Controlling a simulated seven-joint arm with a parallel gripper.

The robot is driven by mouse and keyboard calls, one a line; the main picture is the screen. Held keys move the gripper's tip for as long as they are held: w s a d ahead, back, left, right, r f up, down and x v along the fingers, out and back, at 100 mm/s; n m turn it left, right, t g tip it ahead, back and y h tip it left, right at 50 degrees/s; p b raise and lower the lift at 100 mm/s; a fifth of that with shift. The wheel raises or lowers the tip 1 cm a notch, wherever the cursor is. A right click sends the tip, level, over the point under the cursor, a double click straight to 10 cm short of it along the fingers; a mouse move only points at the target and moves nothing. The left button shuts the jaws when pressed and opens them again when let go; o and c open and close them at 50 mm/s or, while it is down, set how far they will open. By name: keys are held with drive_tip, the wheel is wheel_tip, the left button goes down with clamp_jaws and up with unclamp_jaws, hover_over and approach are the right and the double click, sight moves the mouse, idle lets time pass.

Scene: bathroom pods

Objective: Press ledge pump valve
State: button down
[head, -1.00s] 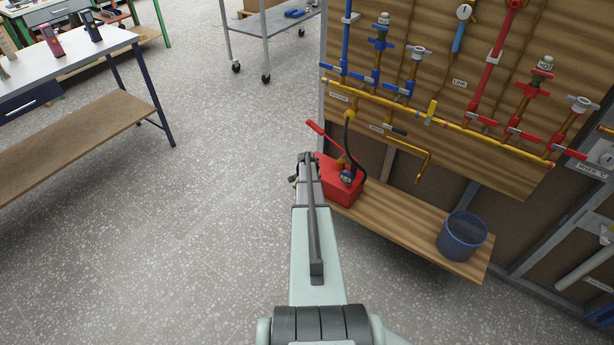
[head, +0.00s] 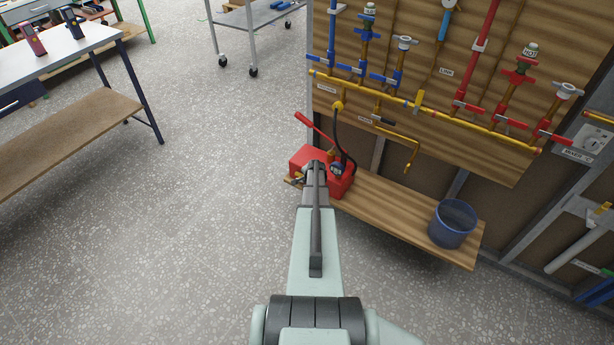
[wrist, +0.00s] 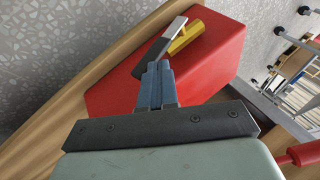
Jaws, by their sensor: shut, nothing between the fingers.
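The red pump (head: 308,158) stands on the wooden ledge (head: 395,213), partly hidden behind my arm in the head view. In the wrist view its red body (wrist: 215,65) fills the middle. The valve shows there as a yellow fitting (wrist: 187,37) with a black and silver lever (wrist: 172,30) at the body's upper edge. My gripper (wrist: 157,68) is shut and empty. Its fingertips are over the red body, right by the lever's dark lower end; I cannot tell whether they touch. In the head view my arm hides most of the gripper.
The pump's red handle (head: 315,126) sticks up at its back, and a black hose (head: 339,140) rises to the yellow pipe (head: 425,105). A blue bucket (head: 452,222) stands farther right on the ledge.

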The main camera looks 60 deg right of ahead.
drive_tip(key=shift+s+f, duration=0.15)
drive_tip(key=shift+f, duration=0.05)
drive_tip(key=shift+w+f, duration=0.3)
drive_tip(key=shift+w, duration=0.45)
drive_tip(key=shift+r, duration=0.1)
drive_tip(key=s+v, duration=0.1)
drive_tip(key=v, duration=1.1)
drive_tip(key=shift+d, duration=0.4)
